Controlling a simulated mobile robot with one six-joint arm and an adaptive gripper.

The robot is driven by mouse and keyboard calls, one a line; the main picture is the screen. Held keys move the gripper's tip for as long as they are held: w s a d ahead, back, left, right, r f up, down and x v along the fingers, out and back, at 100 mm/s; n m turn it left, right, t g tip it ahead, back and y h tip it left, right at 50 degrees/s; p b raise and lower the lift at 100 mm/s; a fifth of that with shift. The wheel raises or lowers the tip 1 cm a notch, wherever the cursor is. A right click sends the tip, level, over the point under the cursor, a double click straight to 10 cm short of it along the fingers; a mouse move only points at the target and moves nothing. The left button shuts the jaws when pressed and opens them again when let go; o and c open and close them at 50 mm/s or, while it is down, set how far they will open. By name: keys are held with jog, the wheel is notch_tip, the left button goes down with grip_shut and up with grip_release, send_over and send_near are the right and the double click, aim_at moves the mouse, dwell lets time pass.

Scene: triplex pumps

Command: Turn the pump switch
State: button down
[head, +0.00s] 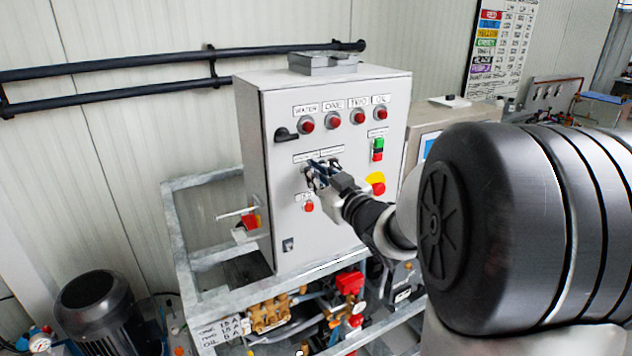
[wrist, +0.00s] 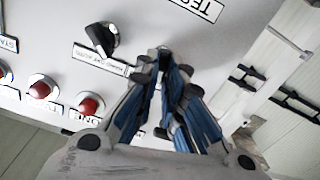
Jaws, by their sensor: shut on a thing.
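My gripper (head: 320,174) reaches the front of the light grey control cabinet (head: 283,226). In the wrist view my gripper (wrist: 165,78) has its blue-and-black fingers shut around a small dark switch (wrist: 164,50), which I take as the pump switch. The fingers hide most of it, so its angle cannot be told. A second black rotary switch (wrist: 102,38) shows clear beside it, with a small label (wrist: 100,60) whose words are hard to read. In the head view my gripper covers most of this switch area.
A row of red lights (head: 333,121) sits above, a black handle (head: 285,134) upper left. A green and red button pair (head: 378,149) and a yellow-backed red stop button (head: 376,184) are to the right. A red button (head: 309,205) is just below my gripper.

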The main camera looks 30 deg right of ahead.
jog(key=shift+a+f+n+b, duration=0.1)
jog(key=shift+a+n+b, duration=0.05)
jog(key=shift+n+b, duration=3.2)
jog(key=c, duration=1.7)
grip_release()
jog(key=s, duration=0.7)
jog(key=shift+s, duration=0.3)
